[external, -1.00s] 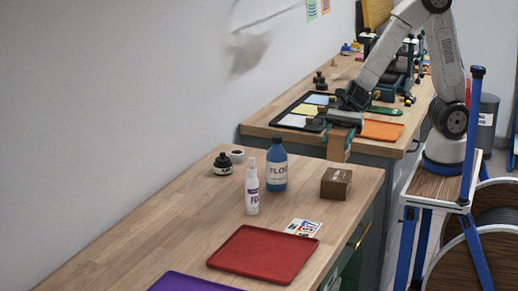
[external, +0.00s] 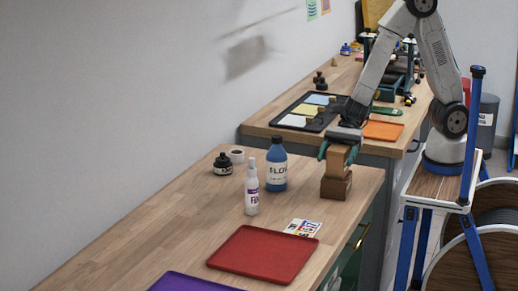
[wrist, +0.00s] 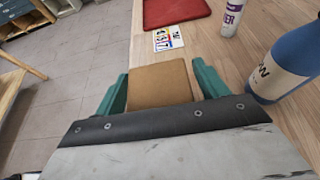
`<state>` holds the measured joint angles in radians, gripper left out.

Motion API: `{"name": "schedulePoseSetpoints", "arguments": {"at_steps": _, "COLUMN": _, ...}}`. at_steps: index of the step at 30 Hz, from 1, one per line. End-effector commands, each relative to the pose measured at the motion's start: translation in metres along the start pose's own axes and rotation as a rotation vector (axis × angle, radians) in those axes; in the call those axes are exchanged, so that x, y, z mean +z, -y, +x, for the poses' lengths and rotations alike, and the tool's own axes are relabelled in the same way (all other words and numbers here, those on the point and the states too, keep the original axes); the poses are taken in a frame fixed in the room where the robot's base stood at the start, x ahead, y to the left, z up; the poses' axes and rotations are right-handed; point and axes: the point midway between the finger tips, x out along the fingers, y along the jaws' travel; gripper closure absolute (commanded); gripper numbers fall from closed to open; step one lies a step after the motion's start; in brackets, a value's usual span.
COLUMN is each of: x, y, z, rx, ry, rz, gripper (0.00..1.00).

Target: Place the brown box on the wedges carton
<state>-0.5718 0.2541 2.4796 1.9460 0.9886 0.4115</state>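My gripper (external: 339,156) points down over the near table's right end, its green fingers shut on the brown box (external: 338,162), a plain tan block. In the wrist view the brown box (wrist: 160,84) fills the space between the two green fingers. The wedges carton (external: 335,189), a darker brown box, stands on the table directly below the held box in the external view. The held box's lower edge meets or overlaps the carton's top in the picture; I cannot tell whether they touch. The carton is hidden in the wrist view.
A printed card (external: 302,227) and red tray (external: 264,256) lie nearer. The table's right edge is close.

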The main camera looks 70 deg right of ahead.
Motion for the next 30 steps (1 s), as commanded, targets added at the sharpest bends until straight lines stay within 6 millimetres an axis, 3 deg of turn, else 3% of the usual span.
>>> {"name": "schedulePoseSetpoints", "arguments": {"at_steps": 8, "x": 0.004, "y": 0.000, "z": -0.002, "rx": -0.001, "ry": 0.001, "rz": -0.001, "gripper": 0.28}}
{"name": "schedulePoseSetpoints", "arguments": {"at_steps": 21, "x": 0.003, "y": 0.001, "z": -0.068, "rx": -0.004, "ry": 0.000, "rz": -0.001, "gripper": 0.28}}
{"name": "schedulePoseSetpoints", "arguments": {"at_steps": 30, "x": 0.003, "y": 0.000, "z": -0.076, "rx": 0.000, "ry": 0.000, "rz": 0.000, "gripper": 0.28}}
